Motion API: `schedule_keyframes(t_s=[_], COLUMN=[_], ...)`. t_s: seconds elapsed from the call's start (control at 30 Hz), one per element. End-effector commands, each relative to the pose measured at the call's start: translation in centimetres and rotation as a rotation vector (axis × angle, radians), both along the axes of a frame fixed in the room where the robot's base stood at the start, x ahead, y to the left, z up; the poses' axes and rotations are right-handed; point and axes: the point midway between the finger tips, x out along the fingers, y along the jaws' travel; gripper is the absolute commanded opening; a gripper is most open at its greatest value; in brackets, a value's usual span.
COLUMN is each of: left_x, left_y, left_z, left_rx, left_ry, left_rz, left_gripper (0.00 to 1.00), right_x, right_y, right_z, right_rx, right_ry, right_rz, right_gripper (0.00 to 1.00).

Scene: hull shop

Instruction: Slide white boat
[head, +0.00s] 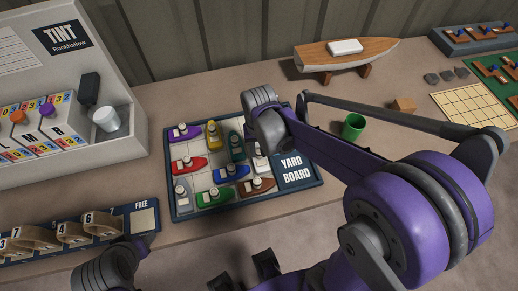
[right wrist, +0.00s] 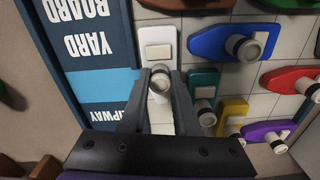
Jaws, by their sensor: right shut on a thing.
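The white boat (right wrist: 160,38) lies lengthwise on the board, beside the dark and light-blue lettered border in the right wrist view. It has a pale block and a round grey-topped funnel (right wrist: 161,80). My right gripper (right wrist: 160,88) is shut on the funnel from above, one finger on each side. In the head view only a small part of the white boat (head: 260,163) shows, because my right wrist and arm cover it. My left arm enters at the lower left of the head view; dark parts show at the bottom edge, and its jaw state is unclear.
The yard board (head: 316,183) holds several other boats. In the right wrist view, the blue boat (right wrist: 228,42), teal boat (right wrist: 203,98) and brown boat (right wrist: 190,3) lie close to the white one. A green cup (head: 353,126) and a model boat (head: 345,55) stand beyond.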

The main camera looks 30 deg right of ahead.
Motion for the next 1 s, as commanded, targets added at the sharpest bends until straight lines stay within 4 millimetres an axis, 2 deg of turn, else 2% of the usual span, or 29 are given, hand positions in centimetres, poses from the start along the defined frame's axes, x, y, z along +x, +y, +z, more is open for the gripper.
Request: schedule_keyframes(t_s=[0.27, 0.37, 0.47, 0.7, 0.8, 1.0], left_x=[0.0, 0.0, -0.1, -0.2, -0.2, -0.2], left_y=[0.0, 0.0, 0.0, 0.0, 0.0, 0.0], left_z=[0.0, -0.1, -0.4, -0.9, -0.9, -0.9], left_rx=[0.0, 0.0, 0.0, 0.0, 0.0, 0.0], left_ry=[0.0, 0.001, 0.002, 0.004, 0.004, 0.004], left_rz=[0.0, 0.0, 0.0, 0.0, 0.0, 0.0], left_gripper=[0.6, 0.6, 0.6, 0.6, 0.6, 0.6], right_x=[0.0, 0.7, 2.5, 8.8, 10.8, 12.5], right_y=[0.0, -0.2, -0.6, -2.1, -2.6, -3.0], right_z=[0.0, 0.0, 0.0, 0.0, 0.1, 0.1], right_rx=[0.0, 0.0, 0.0, 0.0, 0.0, 0.0], right_ry=[0.0, 0.0, 0.0, 0.0, 0.0, -0.001], right_rz=[0.0, -0.001, -0.002, -0.001, 0.0, 0.0], right_gripper=[0.0, 0.0, 0.0, 0.0, 0.0, 0.0])
